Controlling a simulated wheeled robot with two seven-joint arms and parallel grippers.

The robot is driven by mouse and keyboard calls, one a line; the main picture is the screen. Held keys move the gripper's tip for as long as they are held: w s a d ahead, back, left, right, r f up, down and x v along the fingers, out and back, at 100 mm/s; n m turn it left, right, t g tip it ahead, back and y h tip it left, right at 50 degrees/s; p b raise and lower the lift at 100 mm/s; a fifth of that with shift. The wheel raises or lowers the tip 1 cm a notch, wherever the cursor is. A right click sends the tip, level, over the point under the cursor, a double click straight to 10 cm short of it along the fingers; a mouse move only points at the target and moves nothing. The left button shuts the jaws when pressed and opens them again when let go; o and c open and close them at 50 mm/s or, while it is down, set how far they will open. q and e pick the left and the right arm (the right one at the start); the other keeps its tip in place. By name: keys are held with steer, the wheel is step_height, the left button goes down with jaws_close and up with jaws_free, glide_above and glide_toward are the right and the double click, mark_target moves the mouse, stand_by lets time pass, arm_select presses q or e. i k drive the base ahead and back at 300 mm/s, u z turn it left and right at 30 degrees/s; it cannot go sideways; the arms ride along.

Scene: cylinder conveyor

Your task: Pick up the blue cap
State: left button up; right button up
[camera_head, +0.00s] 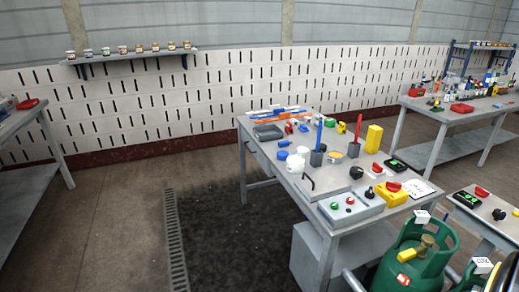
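Two small blue objects lie on the left part of the grey metal table (317,208). One blue piece (284,143) lies just in front of the grey tray, and a second blue piece (282,155) lies a little nearer, beside a white kettle-like object (295,163). Both are too small to tell which is the cap. Neither of my grippers shows in the head view.
The grey tray (268,132), red and blue upright pens in dark holders, a yellow block (373,138) and a control box (350,208) crowd the table. A green gas cylinder (417,255) stands at its front right. The floor to the left is clear.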

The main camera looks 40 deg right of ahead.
mark_target(281, 155)
steer(key=u, duration=0.15)
steer(key=i, duration=2)
steer(key=z, duration=0.45)
steer(key=i, duration=1.75)
steer(key=z, duration=2)
steer(key=i, duration=0.9)
steer(key=z, duration=0.7)
